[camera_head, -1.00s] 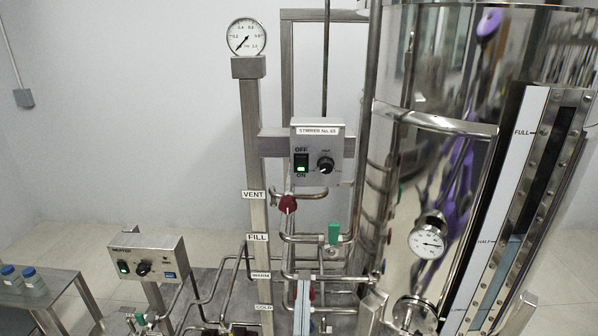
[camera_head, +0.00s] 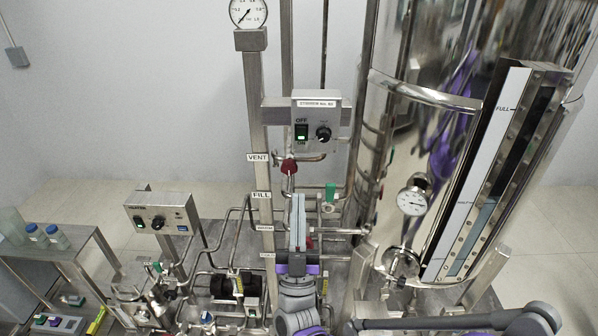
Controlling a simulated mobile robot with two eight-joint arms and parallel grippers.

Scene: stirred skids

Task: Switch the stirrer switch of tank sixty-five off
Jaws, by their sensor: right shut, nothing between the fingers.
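The stirrer box (camera_head: 319,118) is a grey panel on the skid frame, left of the polished tank (camera_head: 425,85). Its label reads STIRRER No. 65 in the earlier, sharper picture. Its rocker switch (camera_head: 301,132) has OFF above and ON below, with a green light at the lower part. A black knob (camera_head: 323,133) sits to the right of the switch. My right gripper (camera_head: 298,199) points up below the box, its two pale fingers together and empty. It is apart from the switch. My left gripper is not in view.
A red-handled vent valve (camera_head: 289,167) and a green-handled valve (camera_head: 330,193) sit on pipes between box and gripper. A second switch box (camera_head: 161,214) stands at left. A side table with blue-capped bottles (camera_head: 40,236) is far left. A gauge (camera_head: 413,201) is on the tank.

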